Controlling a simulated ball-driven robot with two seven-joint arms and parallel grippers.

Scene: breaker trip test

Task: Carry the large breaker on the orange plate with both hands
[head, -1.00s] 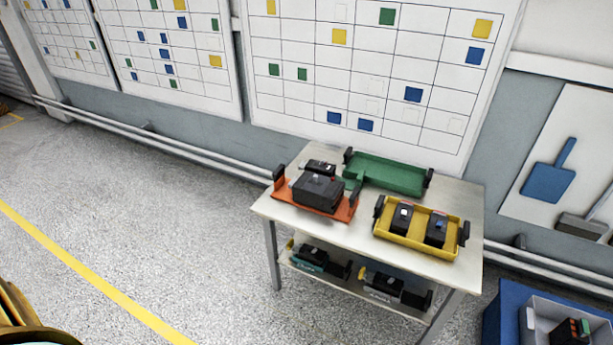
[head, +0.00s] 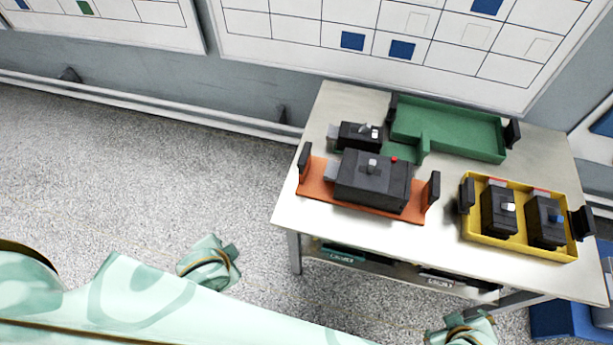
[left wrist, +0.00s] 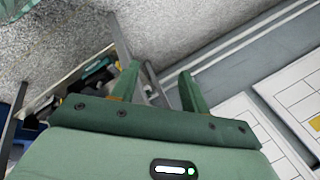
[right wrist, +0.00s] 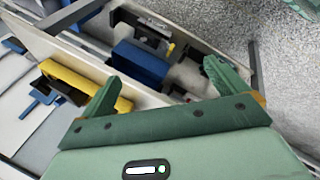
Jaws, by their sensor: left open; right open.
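The large dark breaker (head: 372,180) lies on the orange plate (head: 316,182) at the table's front left in the head view. The plate has a black upright handle at each end, the left handle (head: 304,162) and the right handle (head: 433,190). My left gripper (left wrist: 158,88) is open and empty, with bare floor and the wall beyond its fingers. My right gripper (right wrist: 160,88) is open and empty, with shelving and equipment beyond its fingers. Both grippers are away from the plate. Neither gripper's fingers can be made out in the head view.
A smaller breaker (head: 359,136) sits behind the large one. A green tray (head: 470,147) is at the table's back. A yellow tray (head: 482,238) with two breakers is at the right. The table (head: 340,108) has a lower shelf holding more units. A blue bin stands at the lower right.

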